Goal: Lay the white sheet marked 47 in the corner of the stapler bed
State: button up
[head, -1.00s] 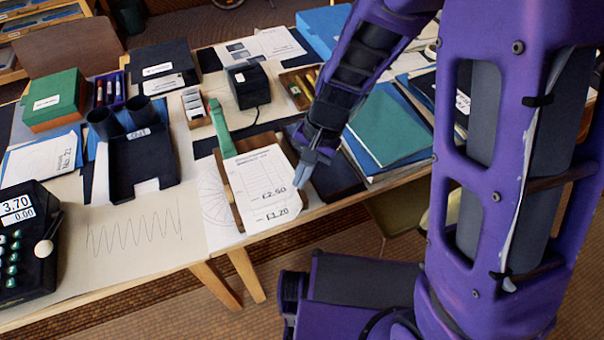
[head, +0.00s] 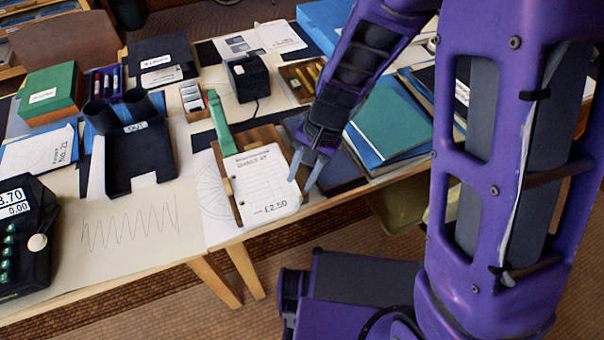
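The white sheet (head: 266,185), printed with 47 and £2.50, lies flat on the wooden stapler bed (head: 262,137). The long green stapler arm (head: 220,122) stands at the bed's far left end, by the sheet's top left corner. The sheet's left edge runs along the bed's left rim. I cannot tell whether it touches. No other sheet shows clearly beneath it. My gripper (head: 301,182) is at the sheet's right edge with its two grey fingers apart. Nothing shows between them.
A dark board (head: 338,172) lies right of the bed, beside stacked green and blue folders (head: 392,122). A black tray (head: 140,160) and a drawing with a zigzag line (head: 130,228) lie to the left. The table's front edge is close below the bed.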

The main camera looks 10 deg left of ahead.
jog(key=p+v, duration=0.3)
jog(key=v, duration=1.4)
jog(key=shift+r, duration=0.2)
jog(key=shift+f, duration=0.15)
